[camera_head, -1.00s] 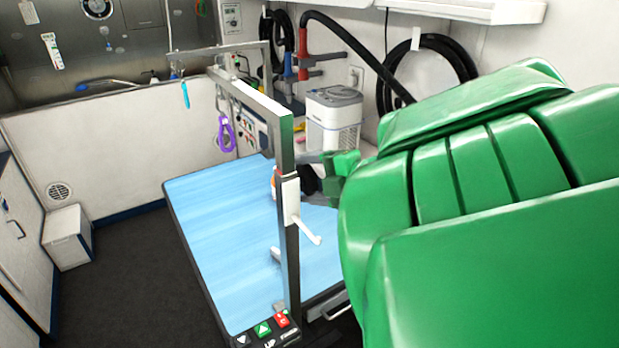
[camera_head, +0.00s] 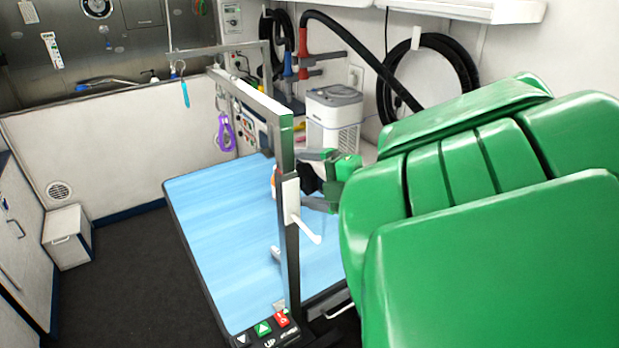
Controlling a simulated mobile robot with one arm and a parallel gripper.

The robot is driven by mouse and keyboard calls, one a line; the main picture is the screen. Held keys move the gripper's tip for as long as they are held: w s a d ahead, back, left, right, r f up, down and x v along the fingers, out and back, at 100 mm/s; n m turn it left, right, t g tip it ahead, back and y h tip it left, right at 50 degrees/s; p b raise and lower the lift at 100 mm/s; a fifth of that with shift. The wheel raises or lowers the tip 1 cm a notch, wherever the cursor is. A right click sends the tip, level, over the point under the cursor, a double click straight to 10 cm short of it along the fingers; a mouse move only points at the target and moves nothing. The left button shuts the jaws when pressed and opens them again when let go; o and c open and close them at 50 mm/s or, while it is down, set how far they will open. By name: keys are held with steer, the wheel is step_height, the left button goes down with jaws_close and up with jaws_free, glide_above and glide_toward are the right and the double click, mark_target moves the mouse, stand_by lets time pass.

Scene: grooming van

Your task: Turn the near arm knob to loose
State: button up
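The grooming arm's near post (camera_head: 289,260) stands upright at the near end of the blue grooming table (camera_head: 215,240). A white clamp with a lever-like knob (camera_head: 306,229) sits on this post, its handle slanting down to the right. My gripper (camera_head: 312,180) is just right of the post, above the clamp's handle. Its two grey fingers are spread apart, one above the other, and point left toward the post. It looks empty, with a dark shape between or behind the fingers. I cannot tell its distance from the knob. My green arm hides much of the right side.
An orange and white item (camera_head: 274,183) shows partly behind the post. A control box (camera_head: 265,332) with up and down buttons is at the table's near end. A white appliance (camera_head: 333,118) stands behind. Dark floor at left is clear.

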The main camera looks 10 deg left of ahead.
steer(key=shift+r, duration=0.15)
steer(key=shift+m+g+h, duration=0.7)
steer(key=shift+g+h, duration=0.7)
steer(key=shift+h, duration=0.6)
steer(key=shift+w+a+m+g+h, duration=0.1)
steer(key=shift+m+g+h, duration=0.5)
steer(key=shift+g+h, duration=1.25)
